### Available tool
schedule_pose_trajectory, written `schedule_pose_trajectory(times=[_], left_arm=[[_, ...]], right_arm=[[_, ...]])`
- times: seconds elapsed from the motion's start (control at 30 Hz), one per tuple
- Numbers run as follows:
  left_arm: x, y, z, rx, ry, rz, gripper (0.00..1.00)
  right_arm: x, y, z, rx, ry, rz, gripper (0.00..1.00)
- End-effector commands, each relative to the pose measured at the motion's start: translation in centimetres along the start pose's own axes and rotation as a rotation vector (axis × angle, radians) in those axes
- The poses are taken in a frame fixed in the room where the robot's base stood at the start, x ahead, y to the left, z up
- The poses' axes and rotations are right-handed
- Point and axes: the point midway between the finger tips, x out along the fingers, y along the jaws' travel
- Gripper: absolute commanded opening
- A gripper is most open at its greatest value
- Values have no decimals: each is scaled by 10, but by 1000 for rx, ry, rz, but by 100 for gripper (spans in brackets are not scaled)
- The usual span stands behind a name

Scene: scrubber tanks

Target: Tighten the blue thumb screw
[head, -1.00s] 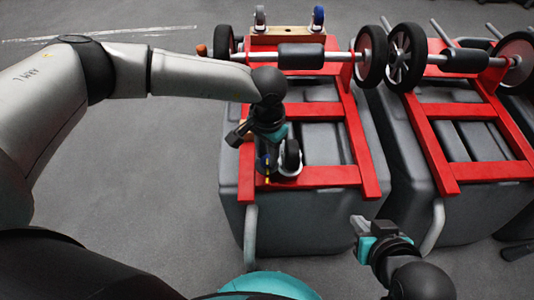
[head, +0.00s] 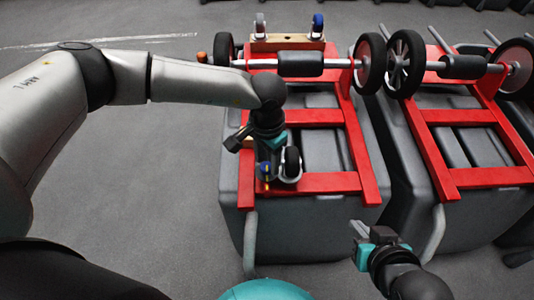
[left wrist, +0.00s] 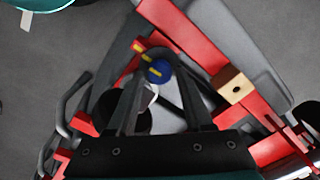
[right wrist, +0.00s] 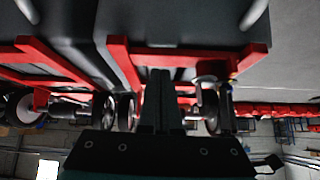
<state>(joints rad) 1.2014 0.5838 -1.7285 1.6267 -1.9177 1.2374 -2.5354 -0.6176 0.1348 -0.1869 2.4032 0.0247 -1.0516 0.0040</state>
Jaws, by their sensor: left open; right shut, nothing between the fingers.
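The blue thumb screw (left wrist: 158,71) has a round blue head with a yellow bar. It sits by the black-wheeled caster on the red frame and shows small in the head view (head: 265,171). My left gripper (left wrist: 160,85) is open, its fingers reaching down on either side of the screw's head. I cannot tell whether they touch it. In the head view my left gripper (head: 266,168) is over the frame's near left corner, beside the caster (head: 292,163). My right gripper (head: 358,238) is shut and empty, in front of the tank; its closed fingers show in the right wrist view (right wrist: 160,95).
The red frame (head: 325,182) lies on an upturned grey tank (head: 300,215). A second tank with a red frame (head: 490,178) stands close on the right. Large wheels (head: 369,62) and a wooden block with casters (head: 288,43) are at the far end. Floor at left is clear.

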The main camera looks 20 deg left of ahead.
Motion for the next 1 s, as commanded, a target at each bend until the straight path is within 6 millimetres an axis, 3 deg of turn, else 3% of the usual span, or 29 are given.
schedule_pose_trajectory(times=[0.47, 0.6, 1.0], left_arm=[[-27, 0, 1, 0, -1, 0, 51], [-59, 0, 0, 1, 2, 0, 51], [-114, 0, 0, 0, 2, 0, 51]], right_arm=[[-25, 20, 16, 9, -198, 57, 0], [-32, 31, 31, 22, -323, 85, 0], [7, 30, 65, 21, -385, 75, 0]])
